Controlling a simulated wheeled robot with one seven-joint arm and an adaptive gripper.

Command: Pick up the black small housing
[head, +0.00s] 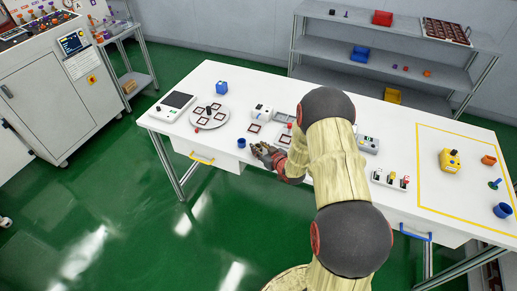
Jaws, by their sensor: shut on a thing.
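My gripper (263,151) is low over the front edge of the white table, left of the middle, with the arm reaching in from the front right. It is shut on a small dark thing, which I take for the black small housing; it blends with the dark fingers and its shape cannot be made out. A small blue cup (241,143) stands just left of the gripper.
A round grey plate (220,119) with several dark-red frames lies to the left. A white device (261,112) stands behind the gripper. A yellow-outlined area on the right holds a yellow device (450,160) and a blue cup (503,210). My arm hides the table's middle.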

